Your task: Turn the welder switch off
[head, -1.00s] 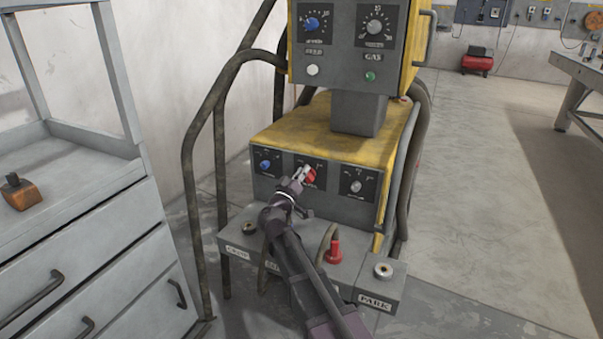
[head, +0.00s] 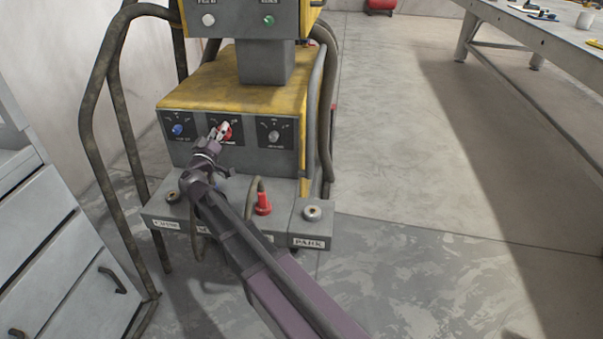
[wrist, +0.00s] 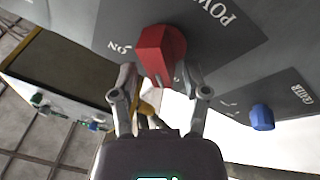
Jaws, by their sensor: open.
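The welder (head: 210,95) is a yellow and dark grey box with a row of three dials on its front. Its switch is the red middle knob (wrist: 160,55), on a black plate lettered POWER, with ON marked beside it in the wrist view. In the head view the red knob (head: 227,132) is partly hidden by my gripper (head: 219,130). My gripper (wrist: 160,85) is open, its two fingers apart on either side of the red knob's near end. Whether the fingers touch it I cannot tell.
A blue knob (head: 177,130) and a grey knob (head: 273,136) flank the switch. Below is a ledge with a red plug (head: 263,203) and a PARK socket (head: 312,212). A grey drawer cabinet (head: 50,250) stands left. Floor (head: 430,200) is clear at right.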

